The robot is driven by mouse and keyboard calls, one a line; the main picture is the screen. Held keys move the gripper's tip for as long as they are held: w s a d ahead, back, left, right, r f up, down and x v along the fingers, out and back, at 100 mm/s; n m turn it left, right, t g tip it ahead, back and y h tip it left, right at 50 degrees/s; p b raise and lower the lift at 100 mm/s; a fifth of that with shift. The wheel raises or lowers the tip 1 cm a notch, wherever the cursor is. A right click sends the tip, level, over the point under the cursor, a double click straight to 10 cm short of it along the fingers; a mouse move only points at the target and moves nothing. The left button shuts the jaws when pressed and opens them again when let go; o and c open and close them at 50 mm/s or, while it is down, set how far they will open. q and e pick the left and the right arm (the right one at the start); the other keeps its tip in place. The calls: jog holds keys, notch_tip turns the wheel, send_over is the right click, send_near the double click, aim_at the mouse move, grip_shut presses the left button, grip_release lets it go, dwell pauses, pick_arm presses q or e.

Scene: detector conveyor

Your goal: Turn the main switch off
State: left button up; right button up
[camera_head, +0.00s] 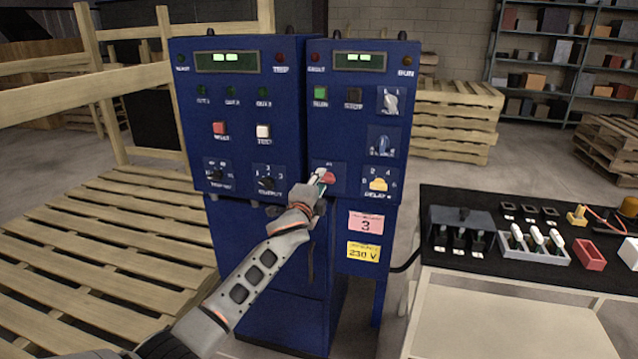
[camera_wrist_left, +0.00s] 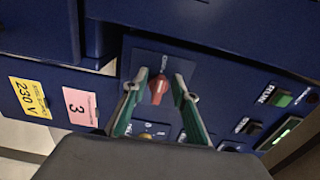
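The main switch is a red rotary knob (camera_head: 328,177) on a blue plate at the lower left of the right-hand blue cabinet. In the left wrist view the red knob (camera_wrist_left: 158,89) shows between my fingers, with small white lettering beside it. My left gripper (camera_head: 318,182) is at the knob and partly covers it in the head view. In the left wrist view my left gripper (camera_wrist_left: 158,84) is open, one green-sided finger on each side of the knob. I cannot tell whether the fingers touch it. My right gripper is in neither view.
Close by are a yellow knob (camera_head: 379,184), a blue knob (camera_head: 382,145) and a grey knob (camera_head: 390,101). The left-hand cabinet (camera_head: 240,150) carries buttons and dials. A black-topped bench (camera_head: 480,268) with switches stands right. Wooden pallets (camera_head: 95,240) lie left.

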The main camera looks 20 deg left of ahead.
pick_arm(q)
jog(key=shift+s, duration=0.15)
jog(key=s, duration=1.1)
jog(key=shift+s, duration=0.4)
jog(key=s+d+f+n+g+h, duration=0.1)
jog(key=s+f+n+g, duration=0.15)
jog(key=s+f, duration=0.8)
jog(key=s+d+f+n+g+h, duration=0.15)
jog(key=s+f+n, duration=0.4)
jog(key=f, duration=0.85)
jog(key=s+f+n+g, duration=0.1)
jog(key=s+f, duration=0.3)
jog(key=s, duration=0.4)
jog(key=s+f+n+g, duration=0.1)
jog(key=s+f, duration=0.3)
jog(key=s, duration=0.4)
jog(key=s+d+f+n+g, duration=0.1)
jog(key=s+f+n, duration=0.2)
jog(key=s, duration=0.6)
jog(key=shift+f+n, duration=0.3)
jog(key=shift+f, duration=0.6)
